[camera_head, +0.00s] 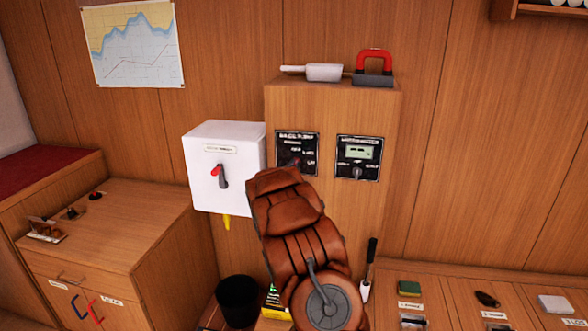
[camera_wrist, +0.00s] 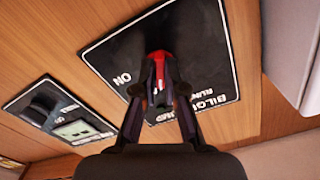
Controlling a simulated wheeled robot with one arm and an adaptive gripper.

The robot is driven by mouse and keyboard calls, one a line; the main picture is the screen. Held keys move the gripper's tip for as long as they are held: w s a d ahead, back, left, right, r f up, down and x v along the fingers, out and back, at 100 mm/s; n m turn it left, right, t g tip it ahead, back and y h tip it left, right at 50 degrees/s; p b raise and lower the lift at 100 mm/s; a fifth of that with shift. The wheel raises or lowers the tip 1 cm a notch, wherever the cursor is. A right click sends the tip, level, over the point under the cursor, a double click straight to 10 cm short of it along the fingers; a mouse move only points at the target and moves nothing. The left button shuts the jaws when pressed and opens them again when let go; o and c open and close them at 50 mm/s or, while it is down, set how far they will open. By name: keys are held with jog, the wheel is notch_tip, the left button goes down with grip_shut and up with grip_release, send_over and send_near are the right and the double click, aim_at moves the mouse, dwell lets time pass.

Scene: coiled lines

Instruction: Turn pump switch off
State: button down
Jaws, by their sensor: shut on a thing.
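The bilge pump panel (camera_head: 284,142) is a black plate on the front of the wooden cabinet, left of a second panel. It fills the upper middle of the wrist view (camera_wrist: 205,45), upside down, with "BILGE", "RUNN" and "ON" lettering readable. Its pump switch (camera_wrist: 159,62) is a small knob with red and black parts. My gripper (camera_wrist: 159,92) is shut on this switch, one finger on each side. The switch's exact setting is hard to tell.
A second panel with a display (camera_head: 359,158) sits close on the right. A horn-like white tool (camera_head: 323,72) and a red-handled block (camera_head: 374,66) lie on the cabinet top. A black bin (camera_head: 238,303) stands below.

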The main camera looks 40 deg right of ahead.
jog(key=n+p, duration=0.1)
jog(key=n, duration=0.3)
jog(key=shift+f+n+p, duration=0.1)
jog(key=shift+n+p, duration=0.3)
jog(key=shift+s, duration=0.1)
dwell(0.3)
jog(key=c, duration=1.2)
grip_release()
jog(key=shift+c, duration=0.2)
jog(key=shift+s+a, duration=0.25)
jog(key=shift+a, duration=0.2)
jog(key=v, duration=1)
jog(key=shift+s+a, duration=0.3)
